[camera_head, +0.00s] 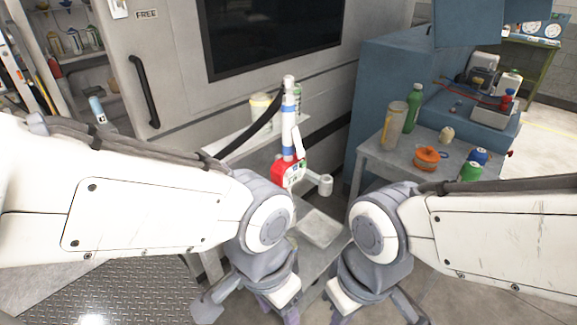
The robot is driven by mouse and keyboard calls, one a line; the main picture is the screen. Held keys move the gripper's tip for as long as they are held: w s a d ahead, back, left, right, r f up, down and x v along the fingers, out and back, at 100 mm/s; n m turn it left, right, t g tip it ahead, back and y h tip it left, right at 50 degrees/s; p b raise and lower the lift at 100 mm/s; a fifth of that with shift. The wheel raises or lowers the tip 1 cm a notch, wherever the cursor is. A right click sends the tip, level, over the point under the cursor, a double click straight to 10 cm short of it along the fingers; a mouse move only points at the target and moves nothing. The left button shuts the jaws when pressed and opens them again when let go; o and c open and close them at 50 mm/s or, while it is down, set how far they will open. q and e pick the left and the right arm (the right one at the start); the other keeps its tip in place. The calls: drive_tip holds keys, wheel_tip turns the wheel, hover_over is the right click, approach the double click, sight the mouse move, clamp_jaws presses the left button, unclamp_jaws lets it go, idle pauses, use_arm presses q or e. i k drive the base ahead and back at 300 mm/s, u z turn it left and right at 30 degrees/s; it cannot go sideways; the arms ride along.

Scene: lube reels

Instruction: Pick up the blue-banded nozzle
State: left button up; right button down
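A white upright nozzle with blue bands (289,108) stands near the middle of the head view, in front of the large grey cabinet. A black hose rises from the lower left to its upper part. Its lower end meets a red and white body (287,172), partly hidden behind my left arm. A small white cup-like part (325,185) sticks out to the right of that body. My two arms come in from the left and right and bend down at the lower middle. Their fingers do not show clearly at the bottom edge, and nothing is seen held.
A grey side table (378,160) at right holds an orange pot (427,158), a green bottle (413,107), a beige cylinder (391,128) and small containers. A blue cabinet (387,75) stands behind it. A low grey surface (318,228) lies between my arms.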

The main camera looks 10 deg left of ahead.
sight(290, 160)
drive_tip(key=z, duration=1.55)
drive_tip(key=i, duration=2.25)
drive_tip(key=u, duration=3.35)
drive_tip(key=i, duration=0.5)
